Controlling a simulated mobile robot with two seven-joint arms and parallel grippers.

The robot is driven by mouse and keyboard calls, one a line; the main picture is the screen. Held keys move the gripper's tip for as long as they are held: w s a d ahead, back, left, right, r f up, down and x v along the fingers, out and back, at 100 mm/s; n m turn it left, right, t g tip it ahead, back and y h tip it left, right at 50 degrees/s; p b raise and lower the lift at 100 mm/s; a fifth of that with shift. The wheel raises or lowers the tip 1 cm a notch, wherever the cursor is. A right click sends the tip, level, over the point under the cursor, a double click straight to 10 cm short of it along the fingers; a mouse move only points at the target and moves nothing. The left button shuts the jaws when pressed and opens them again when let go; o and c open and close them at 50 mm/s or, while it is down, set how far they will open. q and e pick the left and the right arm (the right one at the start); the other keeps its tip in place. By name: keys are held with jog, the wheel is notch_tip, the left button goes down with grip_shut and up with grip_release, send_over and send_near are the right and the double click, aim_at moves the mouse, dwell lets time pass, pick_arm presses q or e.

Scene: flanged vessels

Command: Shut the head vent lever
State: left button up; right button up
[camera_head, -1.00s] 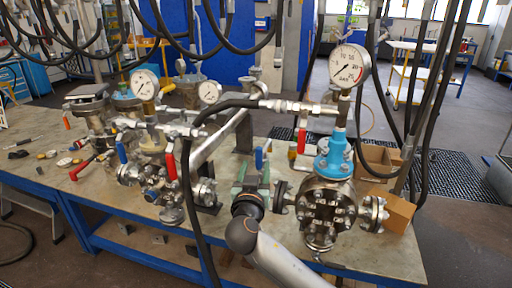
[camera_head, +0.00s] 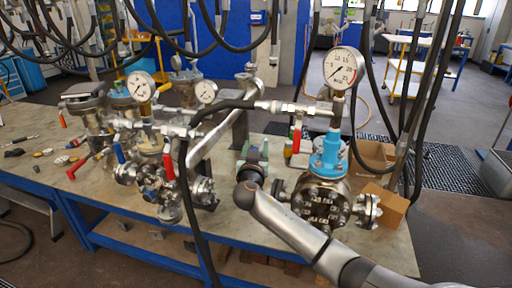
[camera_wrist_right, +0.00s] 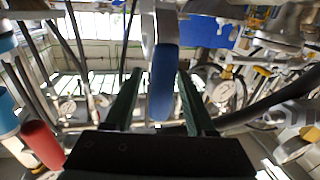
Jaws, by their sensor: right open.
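A blue-handled lever (camera_wrist_right: 163,85) hangs from a metal fitting in the right wrist view, between the two fingers of my right gripper (camera_wrist_right: 157,78). The fingers stand apart with a gap on each side of the blue handle. In the head view my right gripper (camera_head: 256,155) is at the bench's middle, left of the blue-collared vessel (camera_head: 322,190), and it hides the blue lever there. A red lever (camera_head: 296,138) stands just right of my gripper; a red handle (camera_wrist_right: 42,143) also shows at the wrist view's left. My left gripper is out of view.
The right vessel carries a large gauge (camera_head: 342,67). Left of my gripper is a valve cluster with another blue lever (camera_head: 119,153) and a red lever (camera_head: 168,165). A black hose (camera_head: 186,200) hangs in front of the bench (camera_head: 235,220). A cardboard box (camera_head: 385,207) sits at right.

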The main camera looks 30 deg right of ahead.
grip_shut()
dwell(0.3)
dwell(1.1)
